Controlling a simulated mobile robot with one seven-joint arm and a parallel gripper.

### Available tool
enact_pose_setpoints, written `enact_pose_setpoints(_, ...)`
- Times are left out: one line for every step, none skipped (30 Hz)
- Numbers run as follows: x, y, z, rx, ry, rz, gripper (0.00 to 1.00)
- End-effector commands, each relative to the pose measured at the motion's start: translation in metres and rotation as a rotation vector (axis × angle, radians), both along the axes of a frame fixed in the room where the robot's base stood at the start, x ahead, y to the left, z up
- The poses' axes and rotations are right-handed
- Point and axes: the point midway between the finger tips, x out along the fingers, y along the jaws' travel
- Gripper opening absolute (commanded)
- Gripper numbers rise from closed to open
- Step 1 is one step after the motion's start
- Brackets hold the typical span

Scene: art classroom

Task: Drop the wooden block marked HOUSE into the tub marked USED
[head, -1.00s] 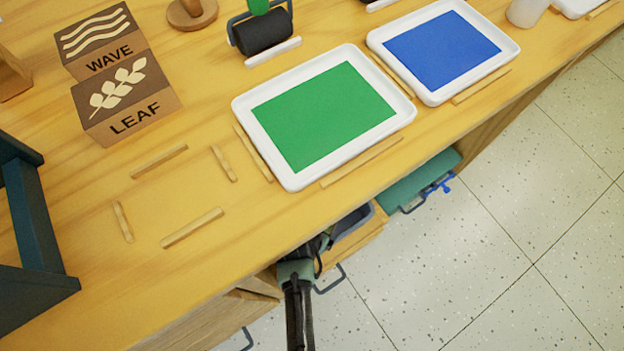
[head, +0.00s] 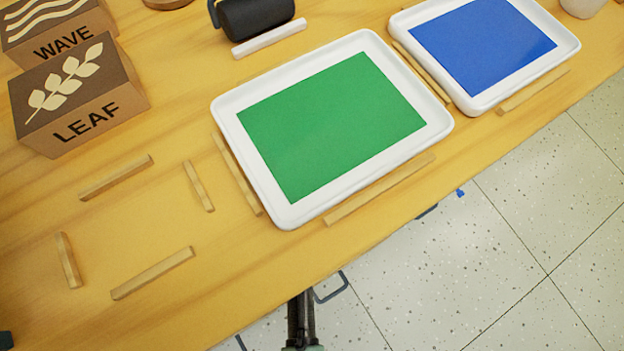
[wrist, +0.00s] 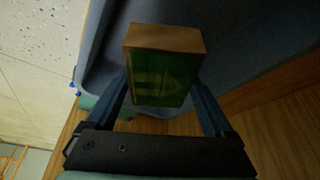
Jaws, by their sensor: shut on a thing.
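In the wrist view my gripper (wrist: 161,92) is shut on a wooden block (wrist: 165,38). The block has a bare wood side and a green-coated face with a faint, unreadable mark, so I cannot confirm HOUSE. A dark blue-grey tub (wrist: 235,42) lies close beyond the block, with its wall and rim curving around it. No USED marking shows. I cannot tell whether the block is inside the rim or above it. In the head view only part of my arm shows at the table's front edge; the gripper, block and tub are hidden.
The wooden table (head: 200,315) holds LEAF (head: 85,95) and WAVE (head: 62,42) blocks, a green-filled tray (head: 440,125), a blue-filled tray (head: 570,45), a black roller (head: 256,15) and thin wooden strips. Speckled floor (head: 470,270) lies open at right.

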Motion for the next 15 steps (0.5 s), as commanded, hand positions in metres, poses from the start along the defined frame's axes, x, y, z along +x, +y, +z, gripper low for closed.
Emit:
enact_pose_setpoints(0.0006,0.0001,-0.0043,0.000,-0.001,0.000,0.21)
enact_pose_setpoints(0.0005,0.0000,-0.0046,0.000,-0.001,0.000,0.21)
enact_pose_setpoints(0.0005,0.0000,-0.0045,0.000,-0.001,0.000,0.21)
enact_pose_setpoints(0.0005,0.0001,-0.0042,0.000,-0.001,0.000,0.21)
enact_pose_setpoints(0.0005,0.0000,-0.0038,0.000,-0.001,0.000,0.21)
enact_pose_setpoints(0.0006,0.0000,-0.0034,0.000,-0.001,0.000,0.21)
enact_pose_setpoints(0.0005,0.0000,-0.0032,0.000,-0.001,0.000,0.21)
enact_pose_setpoints(0.0005,0.0000,-0.0031,0.000,-0.001,0.000,0.21)
enact_pose_setpoints(0.0005,0.0001,-0.0031,0.000,-0.001,0.000,0.21)
enact_pose_setpoints(0.0005,0.0000,-0.0031,0.000,-0.001,0.000,0.91)
enact_pose_setpoints(0.0006,0.0001,-0.0030,0.000,-0.001,0.000,0.96)
enact_pose_setpoints(0.0005,0.0001,-0.0031,0.000,-0.001,0.000,1.00)
enact_pose_setpoints(0.0005,0.0001,-0.0031,0.000,-0.001,0.000,1.00)
enact_pose_setpoints(0.0005,0.0001,-0.0032,0.000,-0.001,0.000,1.00)
enact_pose_setpoints(0.0004,0.0001,-0.0032,0.000,-0.001,0.000,1.00)
